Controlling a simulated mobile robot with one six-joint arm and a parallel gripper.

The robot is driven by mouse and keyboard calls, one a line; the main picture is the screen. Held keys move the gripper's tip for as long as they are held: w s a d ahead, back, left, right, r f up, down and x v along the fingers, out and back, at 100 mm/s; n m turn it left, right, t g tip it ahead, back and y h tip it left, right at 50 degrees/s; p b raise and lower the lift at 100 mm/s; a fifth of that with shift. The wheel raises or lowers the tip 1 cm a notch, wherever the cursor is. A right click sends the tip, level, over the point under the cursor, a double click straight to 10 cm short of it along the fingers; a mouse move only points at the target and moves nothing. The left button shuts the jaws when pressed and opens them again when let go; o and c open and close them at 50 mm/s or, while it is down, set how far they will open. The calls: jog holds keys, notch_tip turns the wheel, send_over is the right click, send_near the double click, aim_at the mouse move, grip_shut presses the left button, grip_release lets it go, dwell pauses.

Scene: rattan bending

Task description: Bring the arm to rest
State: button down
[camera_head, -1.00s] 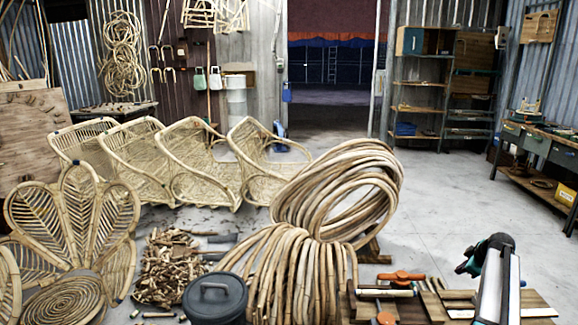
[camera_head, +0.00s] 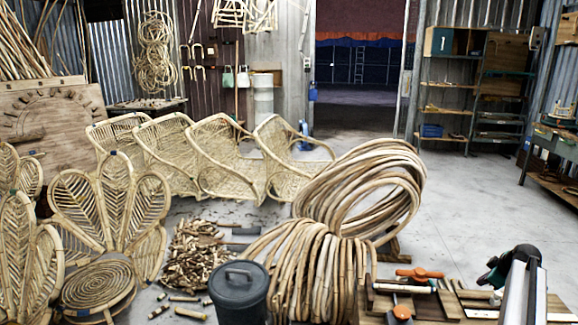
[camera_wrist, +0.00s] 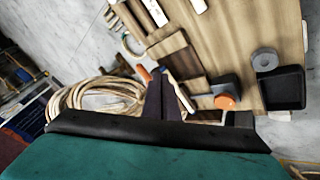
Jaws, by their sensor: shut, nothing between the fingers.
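My arm (camera_head: 518,285) shows at the lower right of the head view, above the right part of the workbench (camera_head: 450,310). In the wrist view, my gripper (camera_wrist: 165,88) shows as dark fingers pressed together, with nothing between them. The teal and black gripper body fills the bottom of that view. The fingers point over the wooden bench top (camera_wrist: 235,30) and look apart from the things on it. In the head view I cannot make out the fingertips.
An orange-handled clamp (camera_head: 420,273) sits on the workbench. A black tray (camera_wrist: 281,90) and grey ring (camera_wrist: 265,61) lie on it. Large rattan coils (camera_head: 360,195) stand behind and left, beside a dark lidded bin (camera_head: 240,295). Rattan chairs (camera_head: 225,160) stand at left. Floor (camera_head: 465,200) beyond the bench is clear.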

jog(key=s+a+f+m+g+y, duration=0.1)
jog(key=a+f, duration=0.4)
jog(key=a, duration=0.8)
jog(key=s+a+f+m+g, duration=0.2)
jog(key=a+f, duration=0.2)
jog(key=a, duration=0.9)
jog(key=s+a+f+m+g+y, duration=0.1)
jog(key=a+f, duration=0.4)
jog(key=a, duration=0.8)
jog(key=s+a+f+m+g, duration=0.1)
jog(key=s+a+f, duration=0.15)
jog(key=a, duration=0.35)
jog(key=s+a+f+m, duration=0.1)
jog(key=s+a, duration=0.3)
jog(key=a, duration=0.1)
jog(key=s+a+f+m+g+h, duration=0.1)
jog(key=s+a+f+g, duration=0.1)
jog(key=s+a, duration=0.5)
jog(key=s+f+g+p, duration=0.2)
jog(key=s+f, duration=0.3)
jog(key=s, duration=0.7)
jog(key=s+f+g+p, duration=0.3)
jog(key=s+f+p, duration=0.2)
jog(key=s, duration=0.8)
jog(key=shift+s+a+f, duration=0.15)
jog(key=shift+s+f, duration=0.05)
jog(key=shift+f, duration=0.5)
